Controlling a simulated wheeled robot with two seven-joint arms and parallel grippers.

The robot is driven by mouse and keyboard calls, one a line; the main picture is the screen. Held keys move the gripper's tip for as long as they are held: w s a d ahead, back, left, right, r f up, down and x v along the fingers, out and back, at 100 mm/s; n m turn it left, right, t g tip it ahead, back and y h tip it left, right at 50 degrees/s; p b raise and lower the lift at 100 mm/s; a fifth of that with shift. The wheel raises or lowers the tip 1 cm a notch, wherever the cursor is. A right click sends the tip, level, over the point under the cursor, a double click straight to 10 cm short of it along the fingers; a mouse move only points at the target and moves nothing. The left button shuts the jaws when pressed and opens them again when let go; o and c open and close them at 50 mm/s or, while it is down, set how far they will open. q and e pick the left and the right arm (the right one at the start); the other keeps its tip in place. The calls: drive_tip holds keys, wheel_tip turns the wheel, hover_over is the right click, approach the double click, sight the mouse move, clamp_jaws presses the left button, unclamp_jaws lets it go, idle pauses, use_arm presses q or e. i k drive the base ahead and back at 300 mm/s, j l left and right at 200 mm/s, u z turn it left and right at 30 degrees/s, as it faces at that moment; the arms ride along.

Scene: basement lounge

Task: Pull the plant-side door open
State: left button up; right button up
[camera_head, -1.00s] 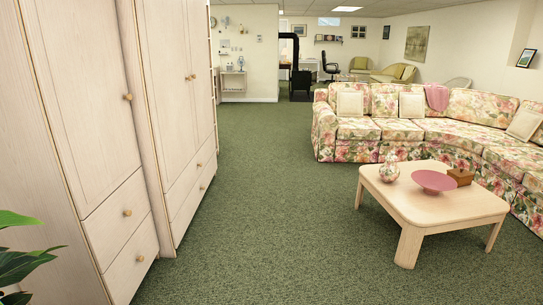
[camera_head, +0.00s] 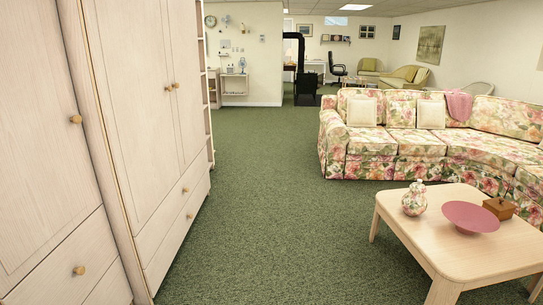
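A tall pale wood wardrobe stands along the left side. Its nearest door (camera_head: 45,130) is shut and has a round wooden knob (camera_head: 76,119); its left part is cut off by the frame. Farther along, a pair of tall doors (camera_head: 145,85) is also shut, with two knobs (camera_head: 172,87) close together at their meeting edges. Drawers (camera_head: 80,268) with round knobs sit below the doors. No plant shows in the current view. Neither of my grippers is in view.
A low wooden coffee table (camera_head: 470,248) with a vase (camera_head: 414,199), a pink bowl (camera_head: 470,216) and a small box (camera_head: 500,208) stands at right. A floral sofa (camera_head: 400,145) is behind it. Green carpet (camera_head: 260,200) is clear between wardrobe and table.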

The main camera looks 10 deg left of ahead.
sight(124, 37)
drive_tip(key=i, duration=3.65)
drive_tip(key=u, duration=0.25)
